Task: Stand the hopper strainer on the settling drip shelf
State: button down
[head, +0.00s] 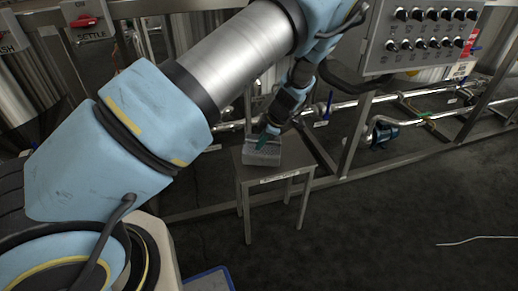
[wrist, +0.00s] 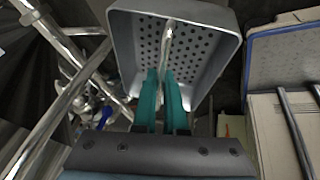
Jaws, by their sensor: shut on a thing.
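The hopper strainer (head: 262,153) is a grey perforated metal box, in the head view at the top of a small steel stand (head: 285,172). It looks level there; I cannot tell whether it rests on the top or hangs just above it. A label on the stand's front edge is too small to read, so I cannot tell if this is the settling drip shelf. In the wrist view the strainer (wrist: 205,55) shows its holed inside and a central bar handle (wrist: 169,36). My gripper (wrist: 162,78) has its teal fingers shut on that handle.
Steel pipes and frame rails (head: 340,106) run behind the stand. A control panel (head: 425,35) with several black knobs hangs at upper right.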

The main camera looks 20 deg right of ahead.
aim_at(257, 153)
jog(key=shift+w+a, duration=0.15)
jog(key=shift+w, duration=0.1)
jog(key=shift+f, duration=1.75)
jog(key=c, duration=1)
grip_release()
jog(key=shift+f, duration=0.1)
jog(key=v, duration=1.2)
